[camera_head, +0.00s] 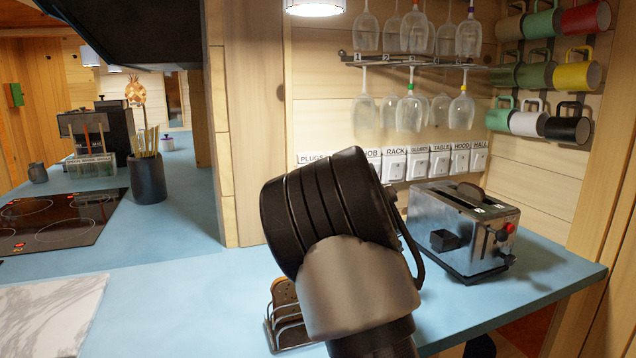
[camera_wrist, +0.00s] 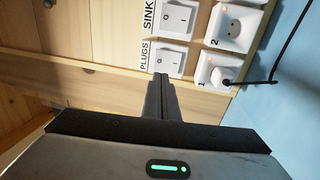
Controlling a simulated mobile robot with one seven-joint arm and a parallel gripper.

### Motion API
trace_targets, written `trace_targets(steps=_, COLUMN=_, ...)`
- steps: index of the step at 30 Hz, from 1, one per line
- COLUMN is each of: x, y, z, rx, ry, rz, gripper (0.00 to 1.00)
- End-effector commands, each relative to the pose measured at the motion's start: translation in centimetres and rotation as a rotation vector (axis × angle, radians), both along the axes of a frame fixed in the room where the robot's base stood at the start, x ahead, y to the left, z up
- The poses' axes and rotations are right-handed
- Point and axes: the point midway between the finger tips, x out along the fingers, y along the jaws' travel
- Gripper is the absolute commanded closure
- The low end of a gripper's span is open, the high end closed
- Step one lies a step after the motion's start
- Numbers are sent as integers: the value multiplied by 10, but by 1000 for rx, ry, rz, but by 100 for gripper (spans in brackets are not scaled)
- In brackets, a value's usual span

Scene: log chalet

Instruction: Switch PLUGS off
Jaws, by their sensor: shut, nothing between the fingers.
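The PLUGS switch (camera_wrist: 170,63) is a white rocker switch in a square frame, with its PLUGS label (camera_wrist: 145,56) beside it in the wrist view. My gripper (camera_wrist: 161,78) is shut and empty, its fingertips just below the switch in that picture. I cannot tell whether they touch it, nor which way its rocker is tilted. In the head view the PLUGS label (camera_head: 312,158) shows on the back wall. My arm hides the switch and my gripper there.
A SINK switch (camera_wrist: 178,19) and sockets 1 (camera_wrist: 209,71) and 2 (camera_wrist: 231,26), with small red lights, adjoin the PLUGS switch. A black plug and cable sit in socket 1. A toaster (camera_head: 463,229), toast rack (camera_head: 286,318) and hanging glasses (camera_head: 409,112) are near my arm.

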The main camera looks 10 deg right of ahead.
Motion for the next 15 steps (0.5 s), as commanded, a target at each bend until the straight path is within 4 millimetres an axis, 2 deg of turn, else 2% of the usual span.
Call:
trace_targets(steps=3, x=27, y=6, z=3, rx=-3, ry=-1, rz=1, gripper=100)
trace_targets(steps=9, x=65, y=13, z=10, rx=-3, ry=-2, rz=1, gripper=100)
trace_targets(steps=15, x=88, y=17, z=14, rx=-1, ry=0, rz=-1, gripper=100)
